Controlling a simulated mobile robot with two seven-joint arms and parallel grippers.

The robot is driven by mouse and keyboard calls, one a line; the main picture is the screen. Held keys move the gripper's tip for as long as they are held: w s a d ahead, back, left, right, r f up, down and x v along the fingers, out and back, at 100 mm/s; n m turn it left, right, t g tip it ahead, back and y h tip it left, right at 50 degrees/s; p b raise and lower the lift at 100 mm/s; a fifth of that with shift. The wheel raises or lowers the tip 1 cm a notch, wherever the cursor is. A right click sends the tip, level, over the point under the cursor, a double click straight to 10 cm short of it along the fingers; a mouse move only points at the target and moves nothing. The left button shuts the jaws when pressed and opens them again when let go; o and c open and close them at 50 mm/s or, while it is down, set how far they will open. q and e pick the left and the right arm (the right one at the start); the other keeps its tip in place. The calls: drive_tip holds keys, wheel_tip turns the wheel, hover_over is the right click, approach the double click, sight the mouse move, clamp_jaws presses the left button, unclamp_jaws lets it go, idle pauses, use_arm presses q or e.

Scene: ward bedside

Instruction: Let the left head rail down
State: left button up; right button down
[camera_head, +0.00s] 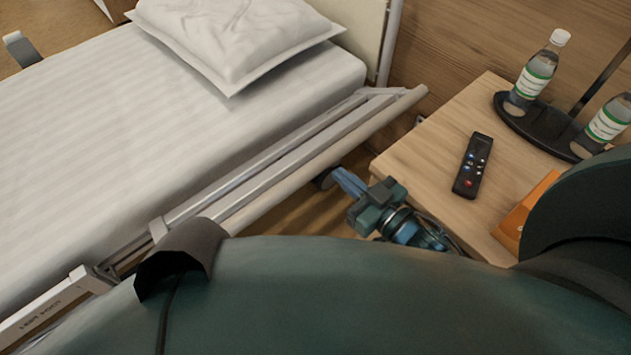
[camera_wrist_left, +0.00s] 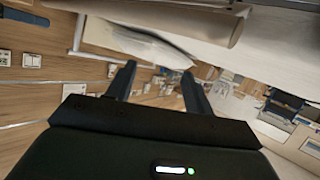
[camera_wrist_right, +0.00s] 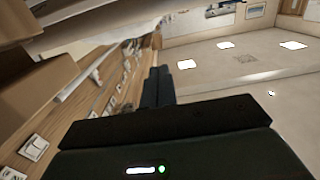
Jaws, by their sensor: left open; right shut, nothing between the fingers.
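The head rail (camera_head: 310,150) has a thick beige top tube and thinner pale bars. It runs along the near side of the bed, close beside the mattress edge. My right gripper (camera_head: 343,182) is below the outer side of the rail, its blue fingers pointing toward a dark rounded piece (camera_head: 325,178) under the tube. I cannot tell whether they touch it. In the right wrist view its fingers (camera_wrist_right: 158,86) are together and empty. My left gripper (camera_wrist_left: 158,82) shows in its wrist view with fingers apart and nothing between them. It is hidden in the head view.
A pillow (camera_head: 235,35) lies on the mattress (camera_head: 100,130). Right of the rail, a wooden bedside table (camera_head: 430,150) holds a remote (camera_head: 473,165), an orange item (camera_head: 525,212) and two bottles on a black stand (camera_head: 535,125). A narrow gap separates table and bed.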

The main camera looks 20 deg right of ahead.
hover_over(317, 166)
drive_tip(key=a, duration=0.1)
drive_tip(key=shift+w+a+f, duration=0.15)
drive_tip(key=shift+w, duration=0.25)
drive_tip(key=f, duration=0.1)
drive_tip(key=s+f+b, duration=0.1)
drive_tip(key=f, duration=0.1)
drive_tip(key=shift+s+d, duration=0.2)
drive_tip(key=shift+d, duration=0.1)
drive_tip(key=shift+s+f+b, duration=0.15)
drive_tip(key=shift+f+b, duration=0.05)
drive_tip(key=shift+b, duration=0.15)
drive_tip(key=shift+s+d+f, duration=0.1)
drive_tip(key=shift+f, duration=0.1)
use_arm(q)
drive_tip(key=shift+s+a+r+t, duration=0.15)
drive_tip(key=shift+a+r+t, duration=0.15)
drive_tip(key=shift+r, duration=0.05)
drive_tip(key=shift+f, duration=0.15)
